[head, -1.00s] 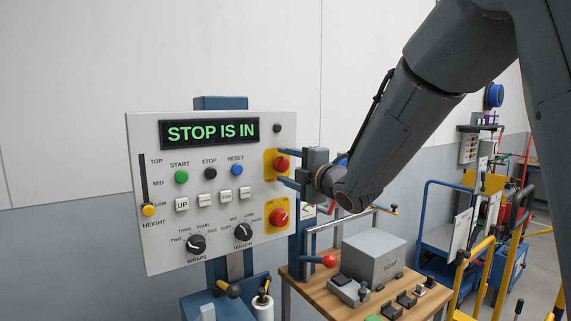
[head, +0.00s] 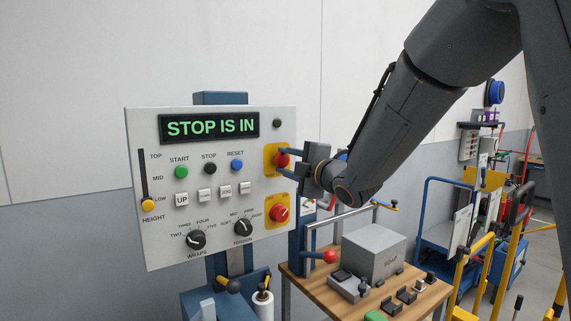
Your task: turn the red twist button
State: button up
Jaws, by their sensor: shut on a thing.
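The grey control panel (head: 140,240) faces me, and its display (head: 209,127) reads "STOP IS IN". Two red buttons on yellow plates sit at the panel's right edge. My gripper (head: 284,161) is at the upper red button (head: 282,160), its blue fingers on either side and shut on it. The fingers partly hide this button. The lower red button (head: 279,212) is free and nothing touches it.
The panel also bears START, STOP and RESET buttons, several square keys and two black knobs (head: 196,240). A wooden table (head: 418,301) with a grey box (head: 374,253) stands below my arm. Carts and yellow rails are at the right.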

jog(key=m+b, duration=0.1)
jog(key=m, duration=0.5)
dwell(0.6)
jog(key=o, duration=1)
jog(key=shift+o, duration=0.2)
jog(key=shift+s, duration=0.1)
jog(key=b+v, duration=0.2)
jog(key=v, duration=0.5)
jog(key=shift+s+d, duration=0.2)
jog(key=shift+s, duration=0.05)
